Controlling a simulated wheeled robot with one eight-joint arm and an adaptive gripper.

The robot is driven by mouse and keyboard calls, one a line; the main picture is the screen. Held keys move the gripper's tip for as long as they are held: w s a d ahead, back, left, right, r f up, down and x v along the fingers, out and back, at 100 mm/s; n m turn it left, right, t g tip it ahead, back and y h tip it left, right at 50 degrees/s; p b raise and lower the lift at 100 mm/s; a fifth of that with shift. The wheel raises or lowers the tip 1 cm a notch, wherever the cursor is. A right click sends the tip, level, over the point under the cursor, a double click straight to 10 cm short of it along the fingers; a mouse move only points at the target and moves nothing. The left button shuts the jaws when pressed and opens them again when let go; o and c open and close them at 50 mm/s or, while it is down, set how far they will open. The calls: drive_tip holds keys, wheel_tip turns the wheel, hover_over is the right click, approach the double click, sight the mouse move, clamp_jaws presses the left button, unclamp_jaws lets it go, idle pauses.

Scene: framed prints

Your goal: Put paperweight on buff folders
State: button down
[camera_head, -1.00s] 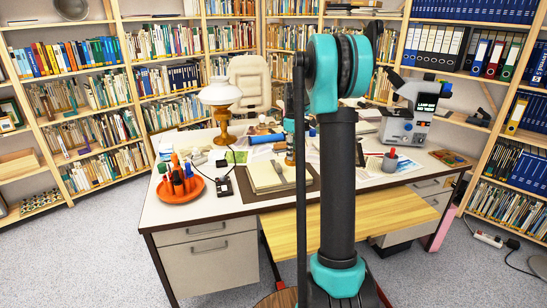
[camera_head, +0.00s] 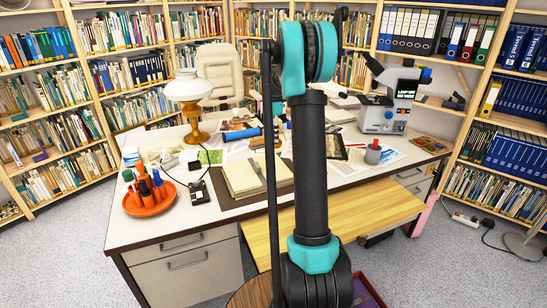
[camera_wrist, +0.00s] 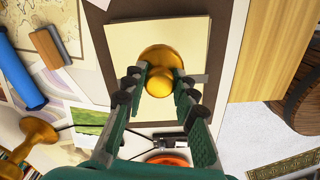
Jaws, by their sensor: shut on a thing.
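The paperweight (camera_wrist: 160,60) is a round brass piece with a knob, seen in the wrist view between my fingers. My gripper (camera_wrist: 164,82) is shut on it. The buff folders (camera_wrist: 130,35) lie behind it in that view; I cannot tell whether the paperweight touches them or is held above. In the head view the buff folders (camera_head: 240,180) lie on a dark desk pad, with a narrow grey item across them. My arm hides the paperweight and most of my gripper there.
An orange tray (camera_head: 147,208) of pens stands at the desk's left front. A lamp (camera_head: 190,104), a black device (camera_head: 199,192) and a blue tube (camera_head: 242,134) are nearby. A microscope (camera_head: 388,105) and a grey cup (camera_head: 373,154) stand right. A wooden pull-out board (camera_head: 345,215) juts out in front.

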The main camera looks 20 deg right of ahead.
wheel_tip(320, 180, down, 11)
drive_tip(key=shift+r, duration=0.1)
idle(0.4)
drive_tip(key=c, duration=1.2)
unclamp_jaws()
